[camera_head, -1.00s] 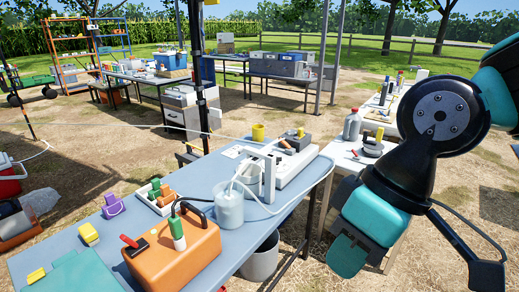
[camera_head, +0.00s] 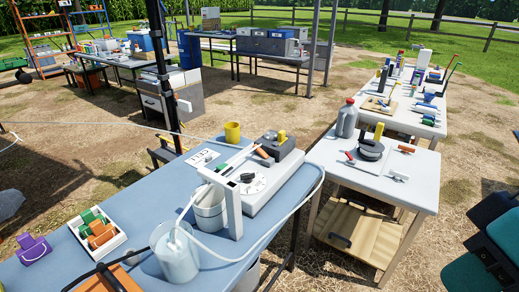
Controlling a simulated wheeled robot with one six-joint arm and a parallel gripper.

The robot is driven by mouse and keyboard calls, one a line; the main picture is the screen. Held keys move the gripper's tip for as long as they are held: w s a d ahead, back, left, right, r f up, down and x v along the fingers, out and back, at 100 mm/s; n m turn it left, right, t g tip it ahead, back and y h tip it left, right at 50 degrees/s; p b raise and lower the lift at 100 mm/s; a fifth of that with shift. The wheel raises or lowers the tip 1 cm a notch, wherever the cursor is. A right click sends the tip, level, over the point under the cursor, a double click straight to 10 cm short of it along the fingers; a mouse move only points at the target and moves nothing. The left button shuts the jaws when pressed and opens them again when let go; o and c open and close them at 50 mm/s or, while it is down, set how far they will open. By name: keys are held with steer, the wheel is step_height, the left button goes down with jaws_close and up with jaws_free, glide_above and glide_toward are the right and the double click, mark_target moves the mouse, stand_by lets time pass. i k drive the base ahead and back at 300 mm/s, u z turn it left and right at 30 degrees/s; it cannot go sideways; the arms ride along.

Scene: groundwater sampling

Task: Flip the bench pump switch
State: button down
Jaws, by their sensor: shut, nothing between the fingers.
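A pale grey bench unit with a round dial (camera_head: 253,182) stands on the blue bench (camera_head: 125,212); it looks like the bench pump. A white upright post (camera_head: 234,208) stands at its front, and clear tubing (camera_head: 262,242) loops round it. A dark grey box (camera_head: 278,146) with a yellow knob sits at its far end. A small orange-ended piece (camera_head: 262,153) lies by the box. I cannot tell which part is the switch. Only teal and dark parts of my arm show at the right edge, well apart from the bench. My gripper's fingertips are out of view.
Two clear beakers (camera_head: 175,252) stand before the unit, with tubing in the front one. A yellow cup (camera_head: 232,132) stands behind. A white side table (camera_head: 385,180) holds a grey bottle (camera_head: 346,118) and small tools. A dark pole (camera_head: 162,65) rises beyond the bench.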

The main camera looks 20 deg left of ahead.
mark_target(221, 167)
steer(key=z, duration=0.15)
steer(key=i, duration=0.7)
steer(key=u, duration=0.55)
steer(key=i, duration=0.55)
steer(key=u, duration=0.95)
steer(key=i, duration=0.25)
steer(key=u, duration=0.25)
